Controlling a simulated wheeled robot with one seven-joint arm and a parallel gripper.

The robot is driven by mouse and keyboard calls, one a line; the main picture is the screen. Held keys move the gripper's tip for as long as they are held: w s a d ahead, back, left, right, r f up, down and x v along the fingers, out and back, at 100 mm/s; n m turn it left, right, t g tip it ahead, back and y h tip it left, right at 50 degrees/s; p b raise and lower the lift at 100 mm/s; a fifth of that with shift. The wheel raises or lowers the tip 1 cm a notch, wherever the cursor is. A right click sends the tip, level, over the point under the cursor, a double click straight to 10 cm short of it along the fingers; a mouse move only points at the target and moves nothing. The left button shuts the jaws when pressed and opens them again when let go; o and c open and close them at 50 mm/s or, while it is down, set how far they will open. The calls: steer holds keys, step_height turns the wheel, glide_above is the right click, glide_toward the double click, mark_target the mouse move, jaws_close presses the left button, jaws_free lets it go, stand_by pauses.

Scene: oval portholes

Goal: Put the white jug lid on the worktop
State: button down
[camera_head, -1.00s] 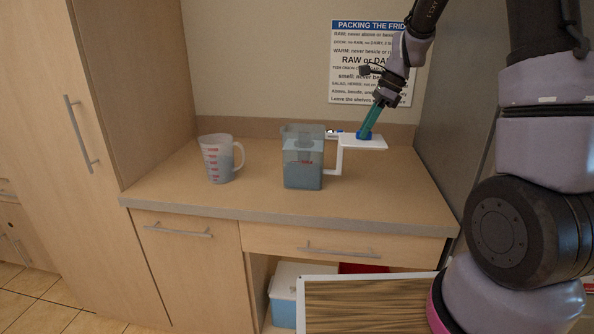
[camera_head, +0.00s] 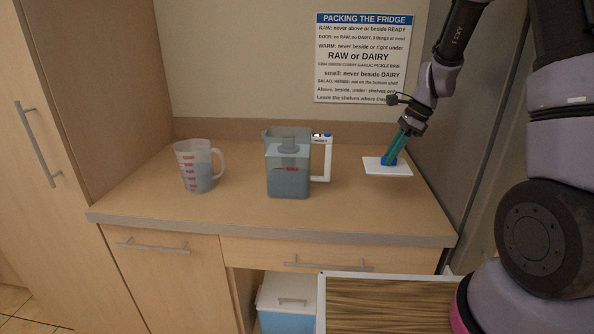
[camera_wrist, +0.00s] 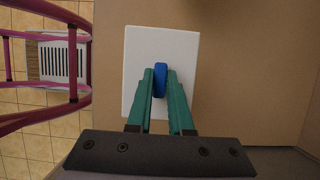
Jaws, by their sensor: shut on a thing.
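The white jug lid (camera_head: 376,168) is a flat white rectangle with a blue knob (camera_wrist: 160,80) on top. My gripper (camera_head: 389,160) has green fingers and is shut on the blue knob. The lid is at the right part of the worktop (camera_head: 240,212), level and very close to the surface; I cannot tell whether it touches. The wrist view shows the lid (camera_wrist: 143,45) below the fingers.
A measuring jug (camera_head: 196,172) with red marks stands at the left of the worktop. A sign (camera_head: 366,58) hangs on the back wall. The worktop's front right is clear.

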mark_target(401, 165)
steer(key=shift+d+f, duration=0.2)
steer(key=shift+f, duration=0.1)
step_height(401, 165, down, 10)
steer(key=shift+r, duration=0.15)
steer(key=c, duration=0.8)
jaws_free()
steer(key=shift+w, duration=0.1)
steer(key=v, duration=0.7)
steer(key=shift+d+r, duration=0.1)
steer(key=shift+r, duration=0.2)
